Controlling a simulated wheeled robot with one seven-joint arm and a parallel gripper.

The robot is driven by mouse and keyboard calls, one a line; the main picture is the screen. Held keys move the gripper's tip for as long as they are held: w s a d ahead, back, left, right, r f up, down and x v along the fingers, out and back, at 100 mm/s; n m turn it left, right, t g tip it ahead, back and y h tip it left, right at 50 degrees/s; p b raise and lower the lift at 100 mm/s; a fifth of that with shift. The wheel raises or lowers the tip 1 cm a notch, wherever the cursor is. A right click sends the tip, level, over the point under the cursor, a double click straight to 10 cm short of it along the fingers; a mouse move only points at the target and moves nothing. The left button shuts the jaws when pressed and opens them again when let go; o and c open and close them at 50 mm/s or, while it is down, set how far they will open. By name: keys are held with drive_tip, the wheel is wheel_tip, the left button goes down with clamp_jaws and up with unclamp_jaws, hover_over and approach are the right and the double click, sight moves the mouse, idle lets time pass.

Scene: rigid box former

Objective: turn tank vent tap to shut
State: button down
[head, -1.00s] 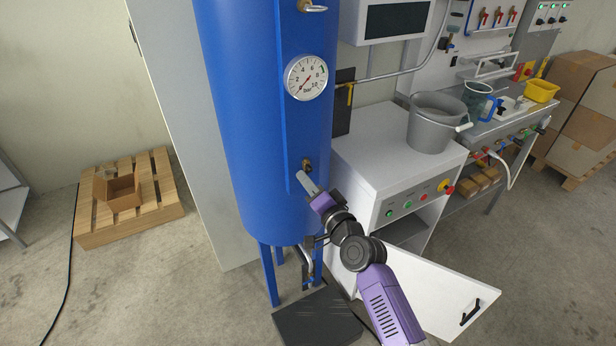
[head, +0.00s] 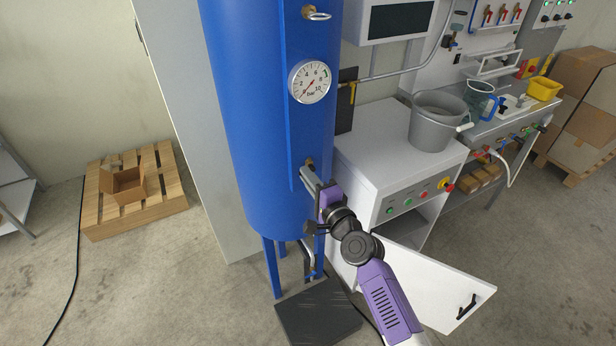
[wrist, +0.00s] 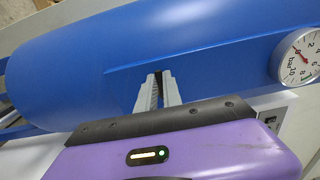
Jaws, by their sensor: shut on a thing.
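The blue tank (head: 245,110) stands upright in the head view, with a raised blue strip down its front. The vent tap (head: 309,162) sits low on this strip, with a small brass part showing just above my gripper. My gripper (head: 306,174) is at the tap, its fingers pointing at the strip. In the wrist view, the fingers of my gripper (wrist: 158,82) are close together on a small dark part between their tips. The tap's handle is mostly hidden by the fingers, so its angle cannot be told.
A white cabinet (head: 385,160) with buttons and an open door (head: 440,290) stands close to the right. A black step (head: 318,315) lies below the tank.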

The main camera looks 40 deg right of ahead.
drive_tip(key=shift+d, duration=0.1)
drive_tip(key=c, duration=1.5)
unclamp_jaws()
drive_tip(key=v, duration=0.8)
drive_tip(key=shift+b, duration=0.4)
